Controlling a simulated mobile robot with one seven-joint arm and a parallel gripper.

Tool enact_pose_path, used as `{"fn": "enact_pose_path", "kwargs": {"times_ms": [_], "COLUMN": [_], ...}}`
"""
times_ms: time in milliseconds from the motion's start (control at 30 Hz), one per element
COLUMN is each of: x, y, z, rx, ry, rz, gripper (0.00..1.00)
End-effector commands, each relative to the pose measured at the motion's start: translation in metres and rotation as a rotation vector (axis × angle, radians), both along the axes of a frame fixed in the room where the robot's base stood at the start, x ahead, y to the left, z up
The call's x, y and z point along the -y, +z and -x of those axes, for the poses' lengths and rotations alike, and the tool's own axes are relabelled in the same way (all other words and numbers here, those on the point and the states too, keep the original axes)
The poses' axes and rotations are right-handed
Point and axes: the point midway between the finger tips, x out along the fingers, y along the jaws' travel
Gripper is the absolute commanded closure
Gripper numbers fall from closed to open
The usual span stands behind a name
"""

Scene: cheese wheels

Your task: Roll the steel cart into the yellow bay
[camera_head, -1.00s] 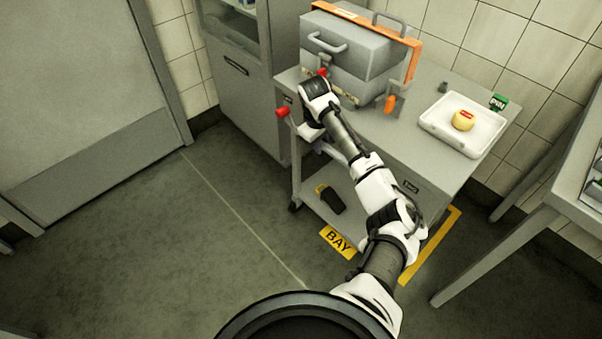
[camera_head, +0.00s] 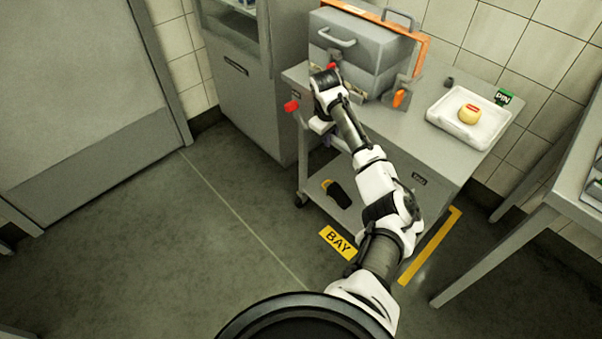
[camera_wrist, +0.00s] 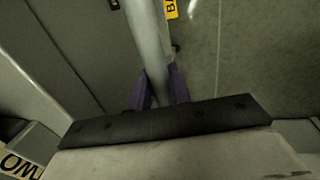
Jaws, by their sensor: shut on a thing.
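The steel cart (camera_head: 400,135) stands by the back wall, between the grey cabinet and a table. Its push handle has red ends (camera_head: 291,105). My gripper (camera_wrist: 159,88) has its purple fingers closed around the handle bar (camera_wrist: 150,45) in the wrist view; in the head view my arm covers most of the grip. The bay shows as a yellow BAY label (camera_head: 338,242) on the floor in front of the cart and a yellow corner line (camera_head: 430,246) to the right. The cart hides the rest of the marking.
A grey press-like box with an orange frame (camera_head: 412,46) and a white tray (camera_head: 440,119) with a yellow cheese (camera_head: 469,113) sit on the cart. A dark object (camera_head: 338,193) lies on its lower shelf. The cabinet (camera_head: 245,95) is close at left; a table (camera_head: 570,180) stands right. Front-left floor is clear.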

Motion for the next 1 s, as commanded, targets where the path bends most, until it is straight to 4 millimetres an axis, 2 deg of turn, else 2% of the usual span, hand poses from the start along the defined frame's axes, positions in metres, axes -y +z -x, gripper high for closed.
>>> {"fn": "enact_pose_path", "kwargs": {"times_ms": [633,1000], "x": [0.024,0.029], "y": [0.000,0.000], "z": [-0.023,-0.028], "rx": [0.002,0.000], "ry": [-0.003,-0.001], "rz": [0.002,0.001], "gripper": [1.00,1.00]}}
